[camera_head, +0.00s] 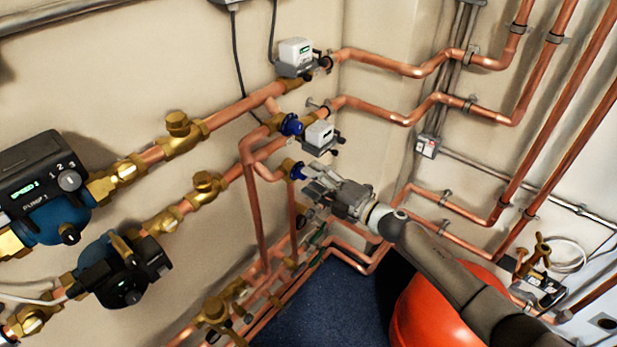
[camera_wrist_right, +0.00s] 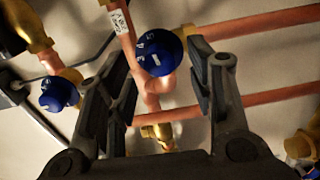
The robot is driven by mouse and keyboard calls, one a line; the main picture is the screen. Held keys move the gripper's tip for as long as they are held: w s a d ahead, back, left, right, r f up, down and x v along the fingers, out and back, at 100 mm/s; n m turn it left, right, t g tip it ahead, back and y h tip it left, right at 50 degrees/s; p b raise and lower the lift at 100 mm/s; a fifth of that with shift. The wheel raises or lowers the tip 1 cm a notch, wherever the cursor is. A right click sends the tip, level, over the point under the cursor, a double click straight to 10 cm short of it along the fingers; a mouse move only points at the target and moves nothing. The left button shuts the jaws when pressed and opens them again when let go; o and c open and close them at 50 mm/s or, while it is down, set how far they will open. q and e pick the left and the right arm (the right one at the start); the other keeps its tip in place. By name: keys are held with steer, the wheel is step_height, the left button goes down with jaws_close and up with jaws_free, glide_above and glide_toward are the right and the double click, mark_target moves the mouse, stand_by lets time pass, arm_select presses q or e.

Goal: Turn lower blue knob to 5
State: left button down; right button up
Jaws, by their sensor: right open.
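The lower blue knob (camera_head: 298,171) sits on a brass valve on the copper pipework, just left of my right gripper (camera_head: 314,180) in the head view. In the right wrist view a blue knob (camera_wrist_right: 158,52) with white markings and a white pointer line lies between the two open fingers of my right gripper (camera_wrist_right: 157,60). I see no clear contact; the exact gap is hard to tell. The upper blue knob (camera_head: 291,124) is above it in the head view. Another blue knob (camera_wrist_right: 58,93) shows outside the left finger in the wrist view. My left gripper is not in view.
Two white actuator boxes (camera_head: 296,52) and (camera_head: 319,134) sit close to the knobs. Pump 1 (camera_head: 42,185) and a second pump (camera_head: 118,268) are on the left. Copper pipes run along both walls. A red vessel (camera_head: 440,305) stands below my right arm.

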steer(key=v, duration=1)
steer(key=shift+a, duration=0.1)
